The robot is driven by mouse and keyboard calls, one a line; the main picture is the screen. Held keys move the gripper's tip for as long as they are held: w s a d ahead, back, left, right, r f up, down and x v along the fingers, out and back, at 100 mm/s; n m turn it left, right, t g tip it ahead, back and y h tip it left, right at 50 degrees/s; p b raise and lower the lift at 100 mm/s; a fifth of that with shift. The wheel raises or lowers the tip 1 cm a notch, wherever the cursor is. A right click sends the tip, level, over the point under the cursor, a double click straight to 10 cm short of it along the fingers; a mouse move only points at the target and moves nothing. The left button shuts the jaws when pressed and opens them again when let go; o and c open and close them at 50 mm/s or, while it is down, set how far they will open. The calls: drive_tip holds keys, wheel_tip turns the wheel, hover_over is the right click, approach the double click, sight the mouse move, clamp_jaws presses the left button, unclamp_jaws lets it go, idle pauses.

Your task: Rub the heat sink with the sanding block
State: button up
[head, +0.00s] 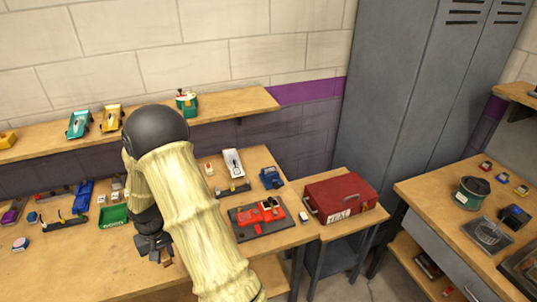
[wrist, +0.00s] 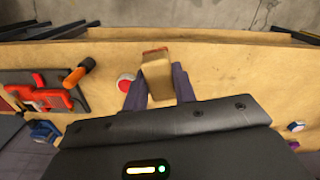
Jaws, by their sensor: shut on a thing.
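My gripper (wrist: 158,88) is shut on a tan block with a reddish far end, which looks like the sanding block (wrist: 156,72). The block sticks out between the two dark fingers above the wooden bench (wrist: 220,65). I cannot pick out the heat sink for certain in either view; my arm hides part of the bench.
A red car (head: 257,214) sits on a dark mat on the bench, with an orange and black tool (wrist: 79,76) near it. A red and white round thing (wrist: 126,84) lies beside the held block. A green tray (head: 113,215) and blue car (head: 82,196) stand left. A red toolbox (head: 340,196) stands right.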

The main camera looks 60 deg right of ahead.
drive_tip(key=a+f+n+b, duration=0.2)
drive_tip(key=a+f+b, duration=0.2)
drive_tip(key=f, duration=0.6)
drive_tip(key=a+f+n+b, duration=0.2)
drive_tip(key=a+f+b, duration=0.2)
drive_tip(key=f, duration=0.6)
drive_tip(key=shift+s+a+b, duration=0.25)
drive_tip(key=shift+a+b, duration=0.15)
drive_tip(key=shift+b, duration=0.6)
drive_tip(key=shift+f, duration=0.1)
